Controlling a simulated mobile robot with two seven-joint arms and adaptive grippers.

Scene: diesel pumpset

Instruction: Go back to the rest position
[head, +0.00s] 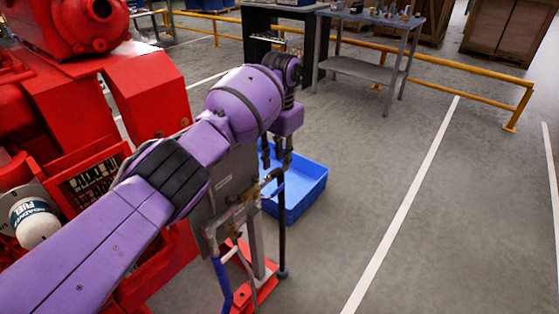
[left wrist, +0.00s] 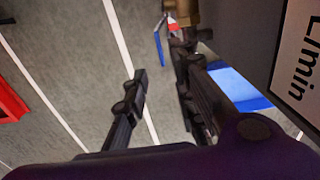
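My left gripper (head: 276,158) hangs fingers down at the end of the purple left arm, in front of the blue bin (head: 312,190) and above the brass-fitted pipework. In the left wrist view my left gripper (left wrist: 162,75) has its two black fingers apart, with nothing held between them. A brass fitting (left wrist: 185,10) with a blue lever (left wrist: 158,48) shows beyond the fingertips. My right gripper is in neither view.
The red pumpset (head: 150,90) stands close on the left, with a white fuel filter (head: 35,222). A grey panel stand with pipes and a red foot (head: 262,292) is below my arm. Workbenches (head: 365,68) and a yellow rail (head: 460,68) are behind. Floor on the right is clear.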

